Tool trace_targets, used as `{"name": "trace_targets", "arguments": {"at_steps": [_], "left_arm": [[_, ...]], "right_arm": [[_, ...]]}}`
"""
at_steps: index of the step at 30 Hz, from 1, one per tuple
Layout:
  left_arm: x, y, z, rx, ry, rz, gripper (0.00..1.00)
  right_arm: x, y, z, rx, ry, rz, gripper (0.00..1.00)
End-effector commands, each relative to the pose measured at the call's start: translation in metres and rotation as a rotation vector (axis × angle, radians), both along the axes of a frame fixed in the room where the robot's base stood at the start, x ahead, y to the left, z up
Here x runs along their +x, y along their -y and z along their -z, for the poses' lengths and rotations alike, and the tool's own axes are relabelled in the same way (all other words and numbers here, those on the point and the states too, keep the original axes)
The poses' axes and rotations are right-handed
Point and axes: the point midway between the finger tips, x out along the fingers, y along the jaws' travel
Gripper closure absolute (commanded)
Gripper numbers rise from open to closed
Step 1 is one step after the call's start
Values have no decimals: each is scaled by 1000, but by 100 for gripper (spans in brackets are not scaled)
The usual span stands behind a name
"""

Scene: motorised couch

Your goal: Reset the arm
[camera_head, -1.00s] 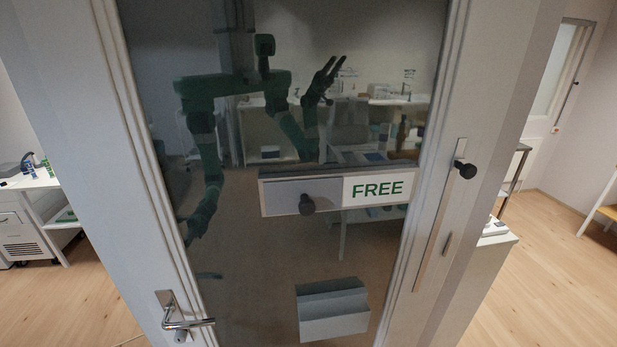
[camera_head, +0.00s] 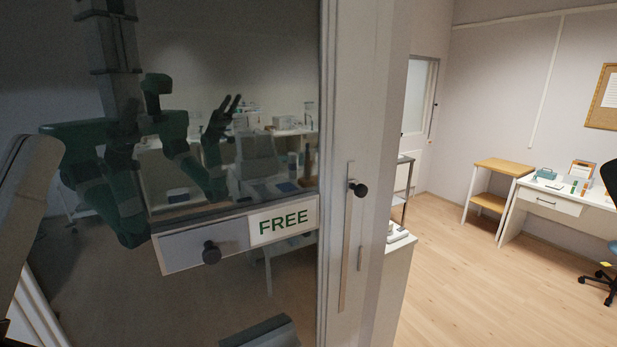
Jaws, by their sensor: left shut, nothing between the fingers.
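My right gripper is not directly in view. A dark green two-armed robot shape, with one arm's fingers raised, shows as what looks like a reflection in the glass door pane (camera_head: 75,290).
A sliding sign reading FREE (camera_head: 284,220) with a black knob (camera_head: 211,253) is on the door. The frame carries a vertical bar with a black knob (camera_head: 360,190). A wooden side table (camera_head: 503,166) and a white desk (camera_head: 550,200) stand right. Open floor (camera_head: 470,270) lies between.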

Motion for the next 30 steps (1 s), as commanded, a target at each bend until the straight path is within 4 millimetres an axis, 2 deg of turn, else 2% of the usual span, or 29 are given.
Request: {"name": "trace_targets", "arguments": {"at_steps": [1, 3, 8, 15, 18, 21, 23, 30], "left_arm": [[8, 1, -18, -33, -42, 48, 100], [8, 1, -50, -29, -37, 39, 100], [8, 0, -112, -29, -39, 35, 100], [9, 0, -227, -27, -40, 32, 100], [9, 0, -263, -27, -40, 32, 100], [9, 0, -283, -27, -41, 31, 100], [9, 0, -289, -27, -41, 31, 100], [9, -1, -286, -28, -40, 31, 100]], "right_arm": [[1, 0, -23, 0, -2, 0, 50], [0, 0, -56, 0, 0, 0, 50], [0, 0, -119, 0, 1, 0, 50], [0, 0, -234, 0, 0, 0, 50], [0, 0, -270, 0, 1, 0, 50], [0, 0, -291, 0, 0, 0, 50], [0, 0, -296, 0, 0, 0, 50], [0, 0, -293, 0, -1, 0, 50]]}}
